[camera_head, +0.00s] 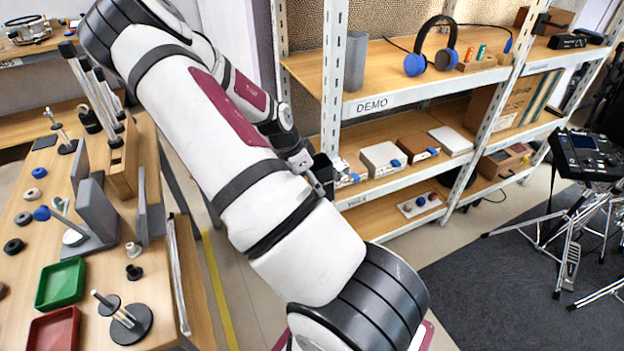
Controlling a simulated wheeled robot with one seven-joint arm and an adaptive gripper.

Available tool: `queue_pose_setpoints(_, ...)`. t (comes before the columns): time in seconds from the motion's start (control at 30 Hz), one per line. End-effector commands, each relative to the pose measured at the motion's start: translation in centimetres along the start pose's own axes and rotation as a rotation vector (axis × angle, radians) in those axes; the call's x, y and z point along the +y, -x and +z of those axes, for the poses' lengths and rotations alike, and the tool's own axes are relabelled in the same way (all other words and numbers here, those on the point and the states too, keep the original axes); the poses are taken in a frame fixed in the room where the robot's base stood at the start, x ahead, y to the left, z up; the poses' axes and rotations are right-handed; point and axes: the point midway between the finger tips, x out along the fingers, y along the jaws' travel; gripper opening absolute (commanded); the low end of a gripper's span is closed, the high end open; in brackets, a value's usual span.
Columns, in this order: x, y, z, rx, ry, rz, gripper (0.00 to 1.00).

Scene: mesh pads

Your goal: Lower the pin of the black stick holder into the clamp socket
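My gripper (314,181) is small and dark in this view, beside the left end of the lower shelves, and partly behind my own white arm. A black, cup-like piece (324,168) shows right at the gripper; it may be the stick holder, but I cannot tell whether the fingers are closed on it. No pin is visible on it. Just right of it, a small piece with a blue knob (353,178) sits at the shelf's front edge. I cannot make out which thing has the clamp socket.
The shelf rack (375,103) holds headphones (443,58) above and several boxes below. A wooden table (20,265) at left carries green (61,284) and red (54,330) trays and stands. A drum module (588,153) stands at right. Grey carpet (480,300) is partly clear.

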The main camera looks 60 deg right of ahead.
Motion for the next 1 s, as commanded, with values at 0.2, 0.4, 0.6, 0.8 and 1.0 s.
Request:
queue_pose_setpoints(0.2,0.0,0.3,0.1,0.000,0.001,-0.001,0.77)
queue_pose_setpoints(0.4,-0.1,3.0,0.1,-0.001,0.003,-0.004,0.77)
queue_pose_setpoints(0.6,-0.1,7.2,0.1,-0.001,0.003,-0.005,0.77)
queue_pose_setpoints(0.8,-0.1,10.4,0.1,-0.001,0.003,-0.003,0.77)
queue_pose_setpoints(1.0,0.0,11.9,0.0,0.000,0.001,0.000,0.77)
